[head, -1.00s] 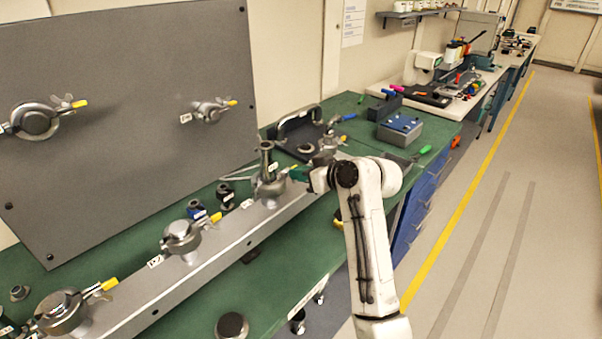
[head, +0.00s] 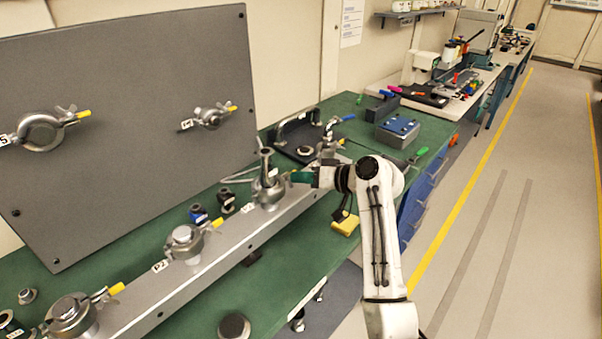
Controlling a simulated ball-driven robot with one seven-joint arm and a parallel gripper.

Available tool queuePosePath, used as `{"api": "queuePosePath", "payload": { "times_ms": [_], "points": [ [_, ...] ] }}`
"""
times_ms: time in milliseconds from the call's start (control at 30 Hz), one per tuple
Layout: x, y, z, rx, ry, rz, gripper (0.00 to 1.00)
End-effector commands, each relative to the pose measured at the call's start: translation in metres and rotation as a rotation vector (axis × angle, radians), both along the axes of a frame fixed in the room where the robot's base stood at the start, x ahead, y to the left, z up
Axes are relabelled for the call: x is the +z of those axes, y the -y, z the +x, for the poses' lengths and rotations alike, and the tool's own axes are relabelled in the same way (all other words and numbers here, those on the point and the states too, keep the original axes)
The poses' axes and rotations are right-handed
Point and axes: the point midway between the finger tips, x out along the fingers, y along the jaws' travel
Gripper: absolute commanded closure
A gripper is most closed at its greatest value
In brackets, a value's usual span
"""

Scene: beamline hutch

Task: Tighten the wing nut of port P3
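Port P3 is taken to be the clamped fitting (head: 268,188) with the upright metal stub, third along the grey rail; its own label is too small to read. The finger gap is not visible. The neighbouring port P2 (head: 187,243) has a metal clamp and a yellow-tipped wing nut.
The rail (head: 225,240) runs along the green bench (head: 265,290). A grey panel (head: 130,120) with two clamped ports stands behind. A yellow block (head: 346,224) is below my wrist. The floor at right is clear.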

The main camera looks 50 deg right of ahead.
Motion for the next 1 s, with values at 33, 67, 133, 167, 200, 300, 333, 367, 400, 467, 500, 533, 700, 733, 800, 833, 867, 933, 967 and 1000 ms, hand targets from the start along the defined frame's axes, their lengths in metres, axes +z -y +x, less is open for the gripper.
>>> {"api": "queuePosePath", "payload": {
  "times_ms": [33,67,133,167,200,300,333,367,400,467,500,533,700,733,800,833,867,933,967,1000],
  "points": [
    [0.001,0.002,-0.001,-0.001,-0.004,0.047,1.0],
    [0.0,0.003,-0.001,-0.002,-0.005,0.074,1.0],
    [-0.001,0.004,0.0,-0.002,-0.006,0.141,1.0],
    [-0.001,0.004,0.0,-0.001,-0.007,0.171,1.0],
    [-0.002,0.005,0.0,-0.002,-0.008,0.209,1.0],
    [-0.004,0.006,0.0,-0.002,-0.011,0.303,1.0],
    [-0.004,0.006,0.0,-0.002,-0.012,0.331,1.0],
    [-0.005,0.007,0.0,-0.002,-0.012,0.361,1.0],
    [-0.005,0.007,0.0,-0.002,-0.015,0.399,1.0],
    [-0.007,0.008,0.0,-0.002,-0.016,0.456,1.0],
    [-0.008,0.008,-0.001,-0.002,-0.017,0.493,1.0],
    [-0.008,0.009,-0.001,-0.003,-0.018,0.523,1.0],
    [-0.012,0.01,-0.001,-0.002,-0.025,0.684,1.0],
    [-0.013,0.01,-0.001,-0.002,-0.026,0.712,1.0],
    [-0.014,0.01,-0.001,-0.002,-0.027,0.778,1.0],
    [-0.014,0.01,-0.001,-0.003,-0.029,0.808,1.0],
    [-0.015,0.01,-0.001,-0.003,-0.031,0.835,1.0],
    [-0.016,0.01,-0.001,-0.002,-0.032,0.901,1.0],
    [-0.017,0.01,0.0,-0.003,-0.034,0.931,1.0],
    [-0.018,0.01,-0.001,-0.003,-0.035,0.968,1.0]
  ]
}}
